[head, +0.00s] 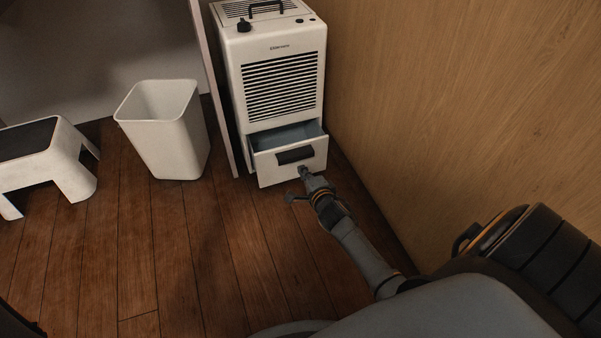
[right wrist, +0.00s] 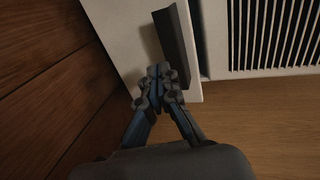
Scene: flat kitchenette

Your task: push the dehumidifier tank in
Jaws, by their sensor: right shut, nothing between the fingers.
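The white dehumidifier (head: 283,85) stands upright on the floor by the wooden wall. Its tank (head: 272,166) is a drawer at the bottom, pulled partly out, with its inside showing at the top. The tank front has a dark handle (head: 295,155). My right gripper (head: 303,171) is shut and empty, at the tank front just below the handle's right part. In the right wrist view, the shut fingertips (right wrist: 158,73) are at the white tank front beside the dark handle (right wrist: 176,42); I cannot tell whether they touch it. My left gripper is not in view.
A white bin (head: 165,130) stands left of the dehumidifier, beyond a thin upright panel (head: 214,85). A white step stool (head: 45,160) with a dark top is farther left. The wooden wall (head: 450,100) is close on the right. The floor in front is clear.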

